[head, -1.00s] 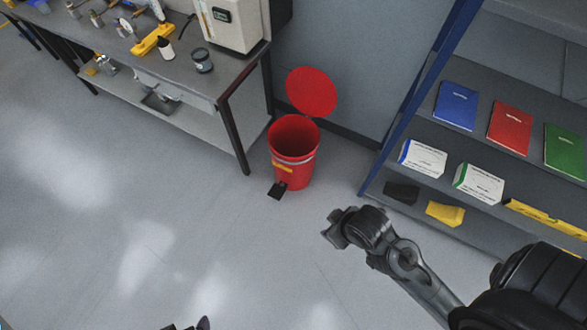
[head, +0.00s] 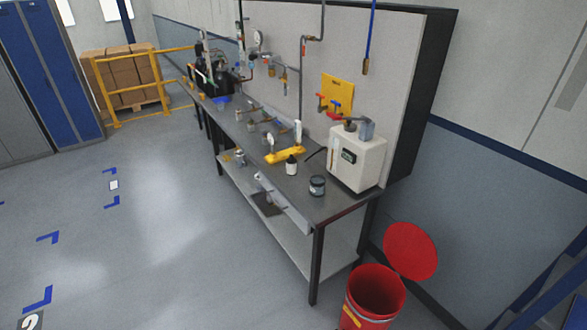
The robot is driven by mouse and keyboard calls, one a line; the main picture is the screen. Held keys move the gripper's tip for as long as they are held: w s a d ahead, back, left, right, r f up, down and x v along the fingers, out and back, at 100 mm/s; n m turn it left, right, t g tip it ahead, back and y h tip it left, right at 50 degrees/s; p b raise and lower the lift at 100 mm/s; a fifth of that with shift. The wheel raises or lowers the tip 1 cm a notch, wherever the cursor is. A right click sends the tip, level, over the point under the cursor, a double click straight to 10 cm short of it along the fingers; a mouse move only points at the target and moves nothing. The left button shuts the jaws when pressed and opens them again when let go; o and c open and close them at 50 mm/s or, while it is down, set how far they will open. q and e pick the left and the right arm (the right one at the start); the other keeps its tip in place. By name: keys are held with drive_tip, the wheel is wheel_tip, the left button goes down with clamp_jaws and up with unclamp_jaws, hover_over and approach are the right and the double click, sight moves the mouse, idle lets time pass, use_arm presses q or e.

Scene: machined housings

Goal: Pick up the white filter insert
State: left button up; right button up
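A workbench (head: 330,207) runs from the front right toward the back left in the head view. A small white upright piece (head: 298,133) stands at a yellow holder (head: 285,156) on the bench top; it is too small to tell whether it is the white filter insert. Several small metal housings or fittings (head: 252,126) sit farther back along the bench. Neither of my grippers is in view.
A white box-shaped machine (head: 357,160), a dark jar (head: 317,186) and a small bottle (head: 291,165) stand on the bench. An open red bin (head: 365,310) is at its near end.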

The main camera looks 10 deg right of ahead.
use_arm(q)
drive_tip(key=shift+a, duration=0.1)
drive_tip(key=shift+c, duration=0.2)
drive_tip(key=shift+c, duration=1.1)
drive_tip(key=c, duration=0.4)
